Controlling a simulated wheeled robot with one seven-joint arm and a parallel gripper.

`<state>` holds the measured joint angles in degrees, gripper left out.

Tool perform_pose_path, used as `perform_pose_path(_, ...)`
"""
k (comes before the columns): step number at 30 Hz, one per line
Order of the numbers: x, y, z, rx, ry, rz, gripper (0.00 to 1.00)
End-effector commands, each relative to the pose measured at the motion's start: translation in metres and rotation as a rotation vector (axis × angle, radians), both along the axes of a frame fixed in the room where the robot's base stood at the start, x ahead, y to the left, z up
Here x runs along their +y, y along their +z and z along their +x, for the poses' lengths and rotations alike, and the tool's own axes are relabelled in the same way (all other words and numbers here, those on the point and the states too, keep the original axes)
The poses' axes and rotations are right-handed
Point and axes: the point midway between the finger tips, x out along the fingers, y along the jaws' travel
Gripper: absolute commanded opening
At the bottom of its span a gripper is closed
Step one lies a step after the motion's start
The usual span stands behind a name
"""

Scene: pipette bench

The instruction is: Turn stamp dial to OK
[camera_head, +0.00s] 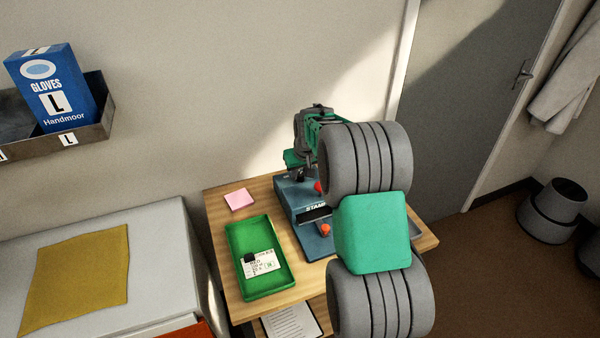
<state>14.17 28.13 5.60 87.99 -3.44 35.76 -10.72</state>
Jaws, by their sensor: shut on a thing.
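A blue stamp unit (287,200) with a partly visible "STAMP" label stands on the wooden table. A red knob (318,187) shows on it beside my arm, and an orange-red knob (325,230) shows lower down. My gripper (292,176) is at the unit's back top end, small and dark in the picture. It is shut on what appears to be the stamp dial, which the fingers hide. The dial's marks and its setting cannot be read. My arm covers the right side of the unit.
A green tray (234,274) with a white label card (265,264) and a pink note pad (239,199) lie on the wooden table (216,215) left of the unit. A yellow cloth (78,275) lies on the grey cabinet. A glove box (52,88) sits in a wall shelf.

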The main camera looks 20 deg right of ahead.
Motion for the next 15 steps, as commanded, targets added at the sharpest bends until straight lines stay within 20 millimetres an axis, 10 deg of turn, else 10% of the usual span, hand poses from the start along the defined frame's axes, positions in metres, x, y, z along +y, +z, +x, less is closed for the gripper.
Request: perform_pose_path(15,-0.0023,-0.0014,-0.0003,0.001,0.212,0.000,0.00)
